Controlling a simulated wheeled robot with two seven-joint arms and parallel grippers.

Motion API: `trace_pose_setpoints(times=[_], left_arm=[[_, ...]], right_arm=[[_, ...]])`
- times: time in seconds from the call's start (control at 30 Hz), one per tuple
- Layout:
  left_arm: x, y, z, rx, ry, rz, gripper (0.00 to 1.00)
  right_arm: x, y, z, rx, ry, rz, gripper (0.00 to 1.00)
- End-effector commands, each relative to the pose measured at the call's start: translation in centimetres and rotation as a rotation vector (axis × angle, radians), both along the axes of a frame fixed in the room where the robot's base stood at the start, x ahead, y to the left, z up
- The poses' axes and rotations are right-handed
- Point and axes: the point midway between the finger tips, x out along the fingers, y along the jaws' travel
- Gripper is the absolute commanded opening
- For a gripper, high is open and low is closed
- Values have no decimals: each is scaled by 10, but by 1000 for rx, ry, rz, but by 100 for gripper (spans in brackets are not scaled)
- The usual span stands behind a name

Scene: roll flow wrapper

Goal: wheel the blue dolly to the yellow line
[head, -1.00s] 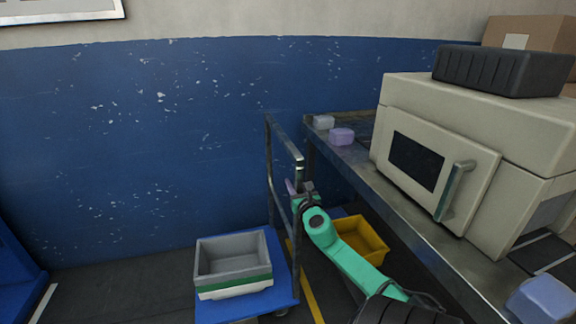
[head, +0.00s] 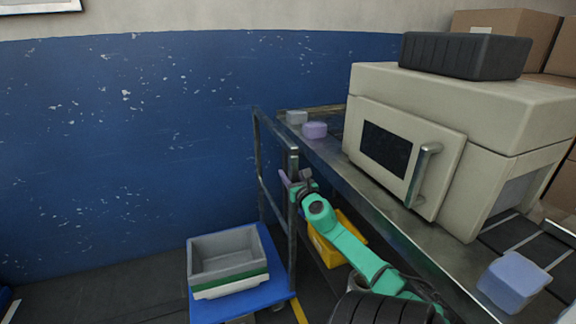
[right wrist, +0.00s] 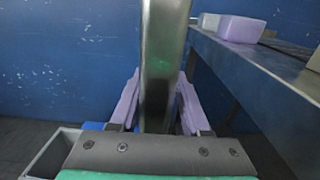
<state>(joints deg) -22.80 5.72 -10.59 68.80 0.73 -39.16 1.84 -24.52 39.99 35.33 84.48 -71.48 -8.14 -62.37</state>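The blue dolly (head: 262,307) stands on the dark floor at the lower middle of the head view, with an upright metal handle frame (head: 259,165). It carries a grey open bin (head: 225,266). My right gripper (head: 293,186) is at the handle's near post. In the right wrist view its two pale purple fingers (right wrist: 157,105) sit on both sides of the metal post (right wrist: 163,60), closed on it. A short piece of the yellow line (head: 299,311) shows on the floor just right of the dolly; the rest is hidden. My left gripper is out of view.
A metal table (head: 362,203) stands close on the right, bearing a beige machine (head: 465,110) and purple blocks (head: 315,130). A yellow bin (head: 327,250) is under it, close to the dolly.

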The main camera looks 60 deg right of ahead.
Motion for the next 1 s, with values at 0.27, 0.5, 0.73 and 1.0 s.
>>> trace_pose_setpoints(times=[0.27, 0.5, 0.73, 1.0], left_arm=[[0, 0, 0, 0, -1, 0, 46], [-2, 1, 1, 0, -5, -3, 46], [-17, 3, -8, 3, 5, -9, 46], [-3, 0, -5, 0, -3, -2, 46]], right_arm=[[1, 1, 0, 0, -1, 3, 65], [-11, 11, 0, 3, 0, 5, 65], [-51, 39, 0, 3, 0, 1, 65], [-101, 76, -4, 4, 0, -2, 65]])
